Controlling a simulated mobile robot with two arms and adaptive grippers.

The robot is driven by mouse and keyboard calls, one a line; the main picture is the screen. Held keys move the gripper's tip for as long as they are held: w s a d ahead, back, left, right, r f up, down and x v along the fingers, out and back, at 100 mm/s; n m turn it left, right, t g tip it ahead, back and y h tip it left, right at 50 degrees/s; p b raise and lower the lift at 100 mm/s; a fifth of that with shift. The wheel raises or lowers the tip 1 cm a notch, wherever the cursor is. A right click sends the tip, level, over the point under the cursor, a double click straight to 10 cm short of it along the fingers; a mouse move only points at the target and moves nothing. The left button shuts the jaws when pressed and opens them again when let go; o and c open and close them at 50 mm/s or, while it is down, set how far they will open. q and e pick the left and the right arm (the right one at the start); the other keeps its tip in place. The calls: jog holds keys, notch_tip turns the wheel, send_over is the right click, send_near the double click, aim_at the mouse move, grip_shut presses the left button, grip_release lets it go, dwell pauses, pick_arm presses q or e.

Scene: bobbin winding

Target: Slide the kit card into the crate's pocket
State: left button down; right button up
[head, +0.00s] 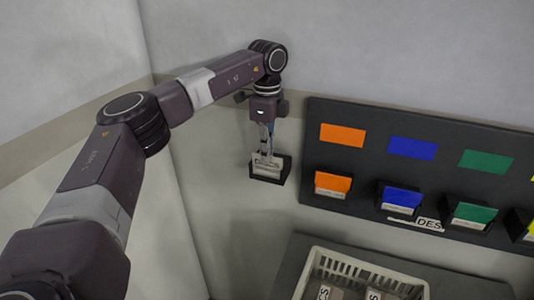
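My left gripper (267,155) points down at a small black holder (284,170) on the wall, left of the dark board. A pale card (266,172) shows in the holder, right at the fingertips; it may be the kit card. The fingers look close together, but I cannot tell if they grip the card. The pale slatted crate (318,257) is at the bottom, cut off by the frame edge. Its pocket cannot be made out. My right gripper is not in view.
A dark board (370,153) on the wall carries orange, blue and green panels above matching black card pockets, with a yellow one at the right edge. Boxes with lettering lie in the crate, which stands on a dark surface (300,250). Bare wall separates holder and crate.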

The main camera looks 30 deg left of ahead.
pick_arm(q)
notch_tip(320, 180, up, 3)
jog(key=shift+w+r+p, duration=0.1)
jog(key=shift+p, duration=1.05)
jog(key=shift+r, duration=0.35)
notch_tip(320, 180, up, 3)
jog(key=shift+r, duration=0.3)
